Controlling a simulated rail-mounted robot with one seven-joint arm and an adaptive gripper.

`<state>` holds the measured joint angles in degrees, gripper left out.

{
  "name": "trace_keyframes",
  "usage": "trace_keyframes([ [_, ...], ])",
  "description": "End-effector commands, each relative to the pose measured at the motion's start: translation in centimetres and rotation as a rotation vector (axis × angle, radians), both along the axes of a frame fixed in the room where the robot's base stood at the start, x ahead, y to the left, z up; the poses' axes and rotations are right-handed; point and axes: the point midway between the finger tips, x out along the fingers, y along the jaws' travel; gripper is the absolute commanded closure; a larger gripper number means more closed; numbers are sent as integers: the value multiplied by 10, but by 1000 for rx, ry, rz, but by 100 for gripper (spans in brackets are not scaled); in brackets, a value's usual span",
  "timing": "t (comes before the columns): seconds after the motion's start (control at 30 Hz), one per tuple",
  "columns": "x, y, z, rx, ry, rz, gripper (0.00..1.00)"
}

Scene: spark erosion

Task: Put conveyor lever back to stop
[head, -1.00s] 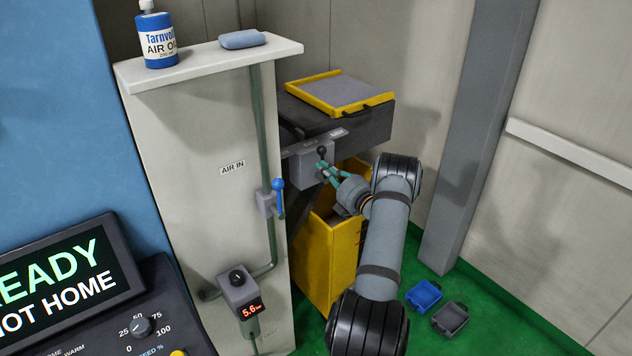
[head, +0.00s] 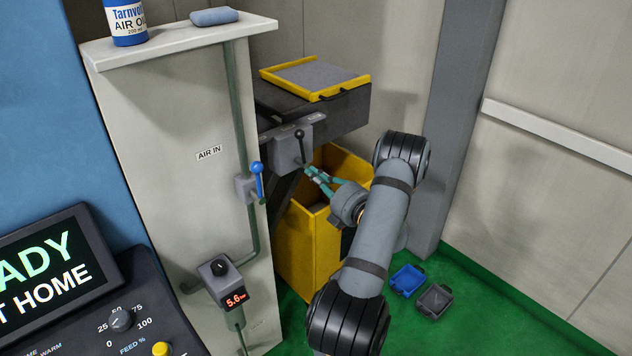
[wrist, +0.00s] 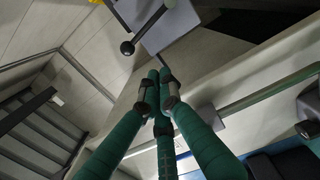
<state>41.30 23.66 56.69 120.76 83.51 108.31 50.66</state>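The conveyor lever (head: 300,147) is a thin rod with a black ball knob on a grey box (head: 286,153). In the head view it stands roughly upright, knob at the top. In the wrist view, the lever's knob (wrist: 127,48) and rod show above and left of my fingertips, apart from them. My gripper (head: 308,170) has green fingers and is just below and right of the box, with nothing in it. In the wrist view the tips of my gripper (wrist: 159,78) are together. The small labels by the box are too small to read.
A yellow-edged tray (head: 343,88) lies on the dark conveyor end above the box. A yellow bin (head: 305,245) stands below. A blue-handled valve (head: 257,180) is on the pale cabinet (head: 170,130) to the left. Blue (head: 407,280) and grey (head: 434,300) trays lie on the green floor.

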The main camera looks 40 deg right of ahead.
Motion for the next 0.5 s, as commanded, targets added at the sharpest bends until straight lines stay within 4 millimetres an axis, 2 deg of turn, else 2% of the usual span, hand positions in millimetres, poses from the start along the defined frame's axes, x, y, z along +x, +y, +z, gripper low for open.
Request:
trace_keyframes([
  [0.13, -8, 1, -15, 0, 0, 0, 100],
  [0.2, -8, 2, -35, 0, 0, 2, 100],
  [0.3, -4, 1, -52, -43, -20, 7, 100],
  [0.4, -1, 1, -48, -124, -56, 10, 100],
  [0.5, -1, 7, -29, -223, -84, 6, 100],
])
